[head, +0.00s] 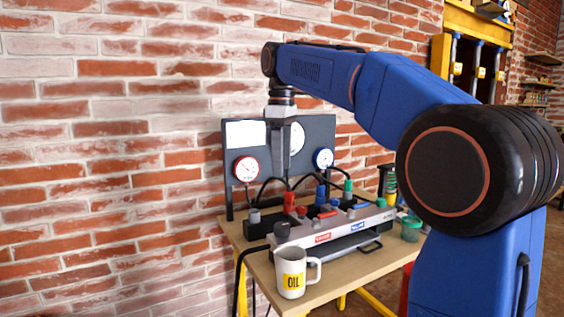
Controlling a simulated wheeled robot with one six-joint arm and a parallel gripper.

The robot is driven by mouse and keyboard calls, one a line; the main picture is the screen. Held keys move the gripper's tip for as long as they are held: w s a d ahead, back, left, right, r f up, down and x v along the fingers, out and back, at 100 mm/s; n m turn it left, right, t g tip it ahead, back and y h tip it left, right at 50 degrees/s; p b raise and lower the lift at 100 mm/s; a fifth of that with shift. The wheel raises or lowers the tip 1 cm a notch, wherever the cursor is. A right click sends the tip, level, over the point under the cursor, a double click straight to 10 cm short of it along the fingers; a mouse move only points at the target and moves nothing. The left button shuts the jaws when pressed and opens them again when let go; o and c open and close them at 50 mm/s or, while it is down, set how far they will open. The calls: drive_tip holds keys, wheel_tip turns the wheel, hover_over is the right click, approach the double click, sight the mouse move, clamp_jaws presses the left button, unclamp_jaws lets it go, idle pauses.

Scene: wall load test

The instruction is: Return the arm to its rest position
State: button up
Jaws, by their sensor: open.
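My blue arm reaches in from the right and bends down at its black wrist in front of a dark gauge panel (318,172). My gripper (287,176) points downward above the test unit (335,229) on the table. It is open, and nothing shows held in it. Its fingertips are small and dark against the panel, just above the red fitting (289,200); I cannot tell whether they are touching it. My arm hides part of the wall and the table's right side.
The wooden table (341,286) carries a white OIL mug (291,272) at its front edge and a green cup (410,228) at the right. Red and blue gauges (246,168) sit on the panel. A brick wall (110,150) stands behind. Space above the table's left is clear.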

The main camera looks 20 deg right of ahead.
drive_tip(key=shift+s, duration=0.1)
drive_tip(key=s+d+f+m+t, duration=0.2)
drive_tip(key=s+f+m, duration=0.3)
drive_tip(key=s+f, duration=1)
drive_tip(key=s+d+f+m+t, duration=0.2)
drive_tip(key=s+d+f+m, duration=0.3)
drive_tip(key=s+f, duration=1)
drive_tip(key=shift+s+f+m+t, duration=0.4)
drive_tip(key=shift+m, duration=0.3)
drive_tip(key=shift+c, duration=0.2)
idle(0.9)
